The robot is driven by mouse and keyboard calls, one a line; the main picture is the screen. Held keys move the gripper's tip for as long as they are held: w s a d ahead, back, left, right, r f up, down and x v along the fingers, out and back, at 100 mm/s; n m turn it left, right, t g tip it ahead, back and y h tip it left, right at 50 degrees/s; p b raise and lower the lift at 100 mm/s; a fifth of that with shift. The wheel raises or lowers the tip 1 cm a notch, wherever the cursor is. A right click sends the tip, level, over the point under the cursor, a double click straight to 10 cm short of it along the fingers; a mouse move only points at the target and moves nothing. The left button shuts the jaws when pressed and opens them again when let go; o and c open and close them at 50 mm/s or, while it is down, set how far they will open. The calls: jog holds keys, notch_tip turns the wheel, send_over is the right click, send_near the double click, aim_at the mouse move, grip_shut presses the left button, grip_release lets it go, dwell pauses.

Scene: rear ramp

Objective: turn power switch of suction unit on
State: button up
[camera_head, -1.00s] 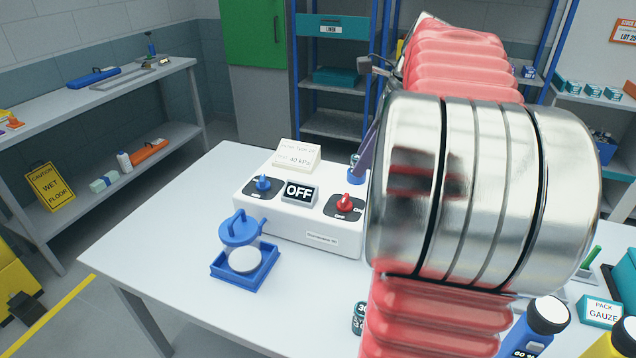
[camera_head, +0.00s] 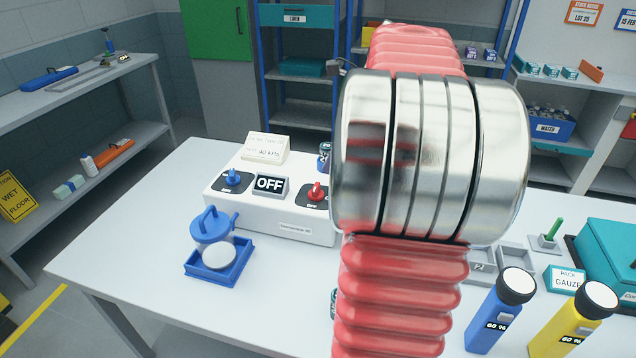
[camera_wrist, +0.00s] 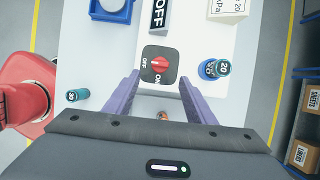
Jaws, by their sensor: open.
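The white suction unit (camera_head: 262,218) stands on the table with its display (camera_head: 269,185) reading OFF. Its red power switch (camera_head: 317,191) is on a dark plate marked OFF and ON at the right of the panel; a blue knob (camera_head: 233,177) is at the left. In the wrist view the red switch (camera_wrist: 160,64) lies just ahead of my gripper (camera_wrist: 159,77), roughly between the tips of its two purple fingers. The gripper is open and holds nothing. In the head view my arm hides the gripper and the unit's right end.
A blue holder with a jar (camera_head: 218,262) stands in front of the unit, and a white sign (camera_head: 265,147) on its rear. Small vials (camera_wrist: 215,68) are beside the unit, another (camera_wrist: 77,95) in front. Blue (camera_head: 500,312) and yellow (camera_head: 575,325) bottles stand at the front right.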

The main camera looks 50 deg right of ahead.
aim_at(316, 186)
jog(key=x, duration=0.9)
jog(key=shift+w+a+f, duration=0.1)
jog(key=shift+w+f, duration=0.05)
jog(key=shift+f, duration=0.2)
jog(key=shift+c, duration=0.5)
jog(key=c, duration=0.9)
jog(key=shift+a, duration=0.25)
jog(key=shift+c, duration=0.2)
jog(key=shift+d, duration=0.15)
